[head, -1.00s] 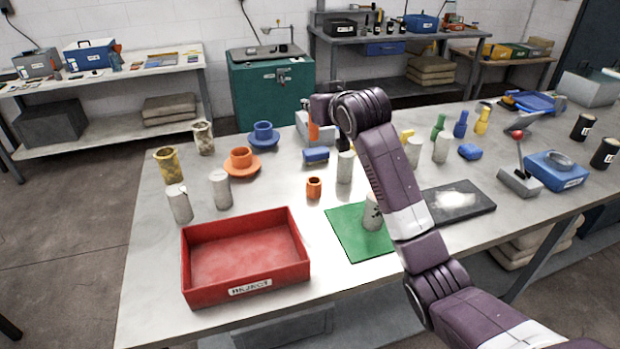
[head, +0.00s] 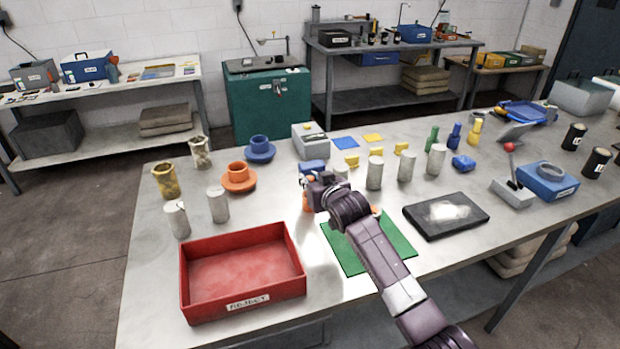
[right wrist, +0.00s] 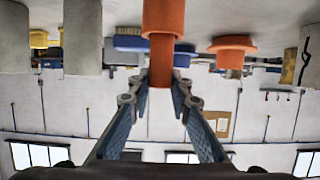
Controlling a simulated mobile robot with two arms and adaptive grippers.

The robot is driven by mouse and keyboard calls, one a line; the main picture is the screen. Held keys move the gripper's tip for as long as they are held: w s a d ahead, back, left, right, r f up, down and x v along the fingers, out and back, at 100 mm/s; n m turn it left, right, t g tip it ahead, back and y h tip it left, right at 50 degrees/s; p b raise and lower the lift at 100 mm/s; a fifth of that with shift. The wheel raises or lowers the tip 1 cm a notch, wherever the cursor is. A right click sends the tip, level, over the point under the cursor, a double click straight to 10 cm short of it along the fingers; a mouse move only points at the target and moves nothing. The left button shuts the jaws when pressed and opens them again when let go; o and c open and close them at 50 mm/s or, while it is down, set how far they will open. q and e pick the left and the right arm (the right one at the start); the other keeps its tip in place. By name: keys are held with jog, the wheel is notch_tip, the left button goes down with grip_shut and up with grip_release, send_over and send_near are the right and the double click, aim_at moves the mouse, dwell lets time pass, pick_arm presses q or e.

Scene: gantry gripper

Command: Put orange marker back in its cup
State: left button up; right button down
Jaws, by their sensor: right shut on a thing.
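My right gripper (head: 308,184) is low over the table, right above the small orange cup (head: 306,204), and hides part of it. In the right wrist view, which is upside down, its two fingers (right wrist: 160,82) are shut on the orange marker (right wrist: 162,72). The marker is upright and in line with the orange cup (right wrist: 163,18), meeting it at its mouth. I cannot tell how deep the marker sits in the cup. My left gripper is not in view.
A red reject tray (head: 243,308) stands at the front left. An orange cup on a saucer (head: 238,184) is behind it. A green mat (head: 398,240) lies right of the cup, partly under my arm. Grey cylinders (head: 375,172) stand behind the mat.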

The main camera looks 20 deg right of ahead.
jog(key=shift+f, duration=0.15)
jog(key=c, duration=1.8)
grip_release()
jog(key=shift+o, duration=0.2)
jog(key=shift+s+r, duration=0.1)
jog(key=shift+r, duration=0.1)
jog(key=b+v, duration=0.1)
jog(key=v, duration=1)
jog(key=shift+s, duration=0.4)
jog(key=shift+r, duration=0.1)
